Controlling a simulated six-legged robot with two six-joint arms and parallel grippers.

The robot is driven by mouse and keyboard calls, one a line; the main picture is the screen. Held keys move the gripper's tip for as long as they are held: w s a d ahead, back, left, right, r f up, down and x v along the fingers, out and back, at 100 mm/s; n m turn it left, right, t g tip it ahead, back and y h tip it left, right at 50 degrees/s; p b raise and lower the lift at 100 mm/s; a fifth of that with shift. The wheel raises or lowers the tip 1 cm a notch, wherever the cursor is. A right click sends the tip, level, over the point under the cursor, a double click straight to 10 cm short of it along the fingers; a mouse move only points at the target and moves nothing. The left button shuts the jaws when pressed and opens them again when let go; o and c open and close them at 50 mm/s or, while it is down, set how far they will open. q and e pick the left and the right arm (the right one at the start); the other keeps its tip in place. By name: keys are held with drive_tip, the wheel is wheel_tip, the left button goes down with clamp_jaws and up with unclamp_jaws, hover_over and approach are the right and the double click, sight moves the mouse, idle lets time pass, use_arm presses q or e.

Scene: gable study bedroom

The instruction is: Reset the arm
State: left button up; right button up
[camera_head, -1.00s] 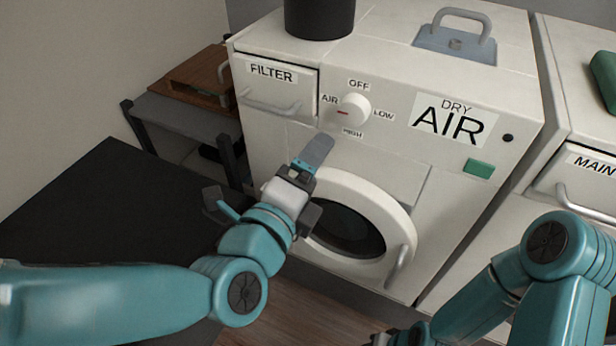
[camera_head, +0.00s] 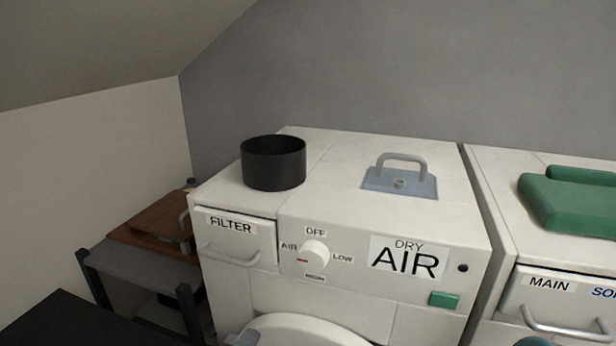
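Neither of my grippers shows in the head view now. Only a small teal part of my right arm (camera_head: 533,341) shows at the bottom right edge. The white dryer (camera_head: 345,298) stands in the middle, with a round dial (camera_head: 313,254) whose red mark points toward AIR. The filter drawer (camera_head: 236,238) at its upper left looks shut. The top of its round door (camera_head: 305,331) shows at the bottom edge; the rest is cut off.
A black pot (camera_head: 273,163) and a blue plate with a handle (camera_head: 400,180) are on the dryer top. A second white machine (camera_head: 500,225) with a green folded item (camera_head: 565,208) stands at right. A grey side table (camera_head: 140,262) bears a brown wooden box (camera_head: 155,222).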

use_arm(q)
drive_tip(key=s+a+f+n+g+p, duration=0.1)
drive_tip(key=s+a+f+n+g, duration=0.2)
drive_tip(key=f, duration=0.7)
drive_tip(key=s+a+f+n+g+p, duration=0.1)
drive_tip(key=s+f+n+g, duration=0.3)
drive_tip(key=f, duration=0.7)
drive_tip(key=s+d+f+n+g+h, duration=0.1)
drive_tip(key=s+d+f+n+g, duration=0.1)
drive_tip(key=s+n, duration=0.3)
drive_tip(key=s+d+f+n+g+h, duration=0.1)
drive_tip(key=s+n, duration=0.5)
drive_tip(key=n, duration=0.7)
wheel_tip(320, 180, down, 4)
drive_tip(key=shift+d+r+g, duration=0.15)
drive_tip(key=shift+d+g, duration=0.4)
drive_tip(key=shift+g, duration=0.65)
